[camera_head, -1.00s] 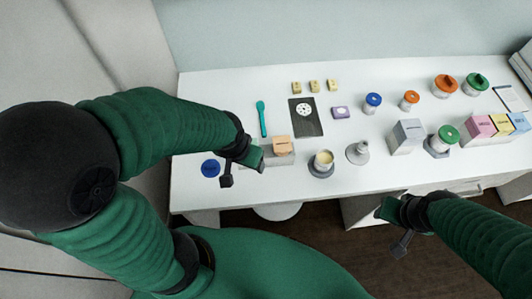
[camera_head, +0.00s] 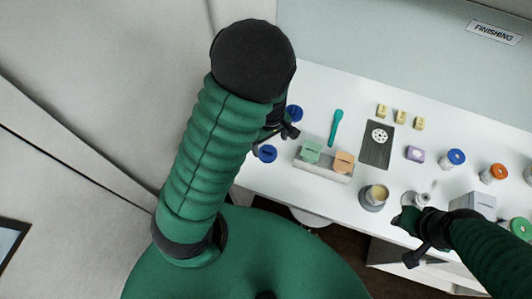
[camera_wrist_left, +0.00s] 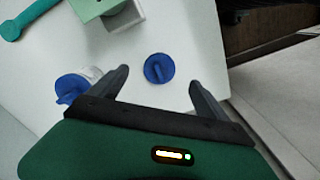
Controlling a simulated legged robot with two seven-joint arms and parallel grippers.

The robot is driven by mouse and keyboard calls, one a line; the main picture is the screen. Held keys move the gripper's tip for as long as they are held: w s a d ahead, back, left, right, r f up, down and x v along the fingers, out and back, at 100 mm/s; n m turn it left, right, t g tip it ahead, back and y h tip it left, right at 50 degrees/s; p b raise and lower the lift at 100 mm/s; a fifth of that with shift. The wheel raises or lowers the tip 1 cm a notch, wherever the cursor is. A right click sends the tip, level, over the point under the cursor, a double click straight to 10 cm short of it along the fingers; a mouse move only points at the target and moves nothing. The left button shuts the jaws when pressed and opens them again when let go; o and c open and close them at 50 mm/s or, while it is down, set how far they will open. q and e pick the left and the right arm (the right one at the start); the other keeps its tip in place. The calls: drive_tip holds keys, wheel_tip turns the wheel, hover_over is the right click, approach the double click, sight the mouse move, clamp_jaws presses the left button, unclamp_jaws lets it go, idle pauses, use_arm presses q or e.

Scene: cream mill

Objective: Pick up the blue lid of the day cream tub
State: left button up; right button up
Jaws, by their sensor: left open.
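A round blue lid (camera_head: 267,153) with a raised grip lies on the white table near its front left edge. In the left wrist view the lid (camera_wrist_left: 159,70) shows between my left gripper's fingertips (camera_wrist_left: 159,77), which are apart and not closed on it. I cannot tell the exact height of the fingers above it. In the head view my left gripper (camera_head: 284,131) is partly hidden by its arm. An open tub of cream (camera_head: 377,194) stands to the right. My right gripper (camera_head: 412,238) is at the table's front edge; its jaw opening is unclear.
A white tub with a blue lid (camera_wrist_left: 73,86) stands close to the left finger. A grey tray (camera_head: 322,171) holds a green box (camera_head: 311,151) and an orange box (camera_head: 343,162). A teal spatula (camera_head: 336,126) lies behind. A blue-lidded tub (camera_head: 456,158) is farther right.

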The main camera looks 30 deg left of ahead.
sight(268, 151)
use_arm(q)
drive_tip(key=f, duration=0.7)
drive_tip(key=shift+a+f, duration=0.2)
drive_tip(key=shift+a, duration=0.15)
drive_tip(key=shift+f, duration=0.1)
drive_tip(key=shift+w+d, duration=0.1)
drive_tip(key=shift+d, duration=0.05)
drive_tip(key=c, duration=1.4)
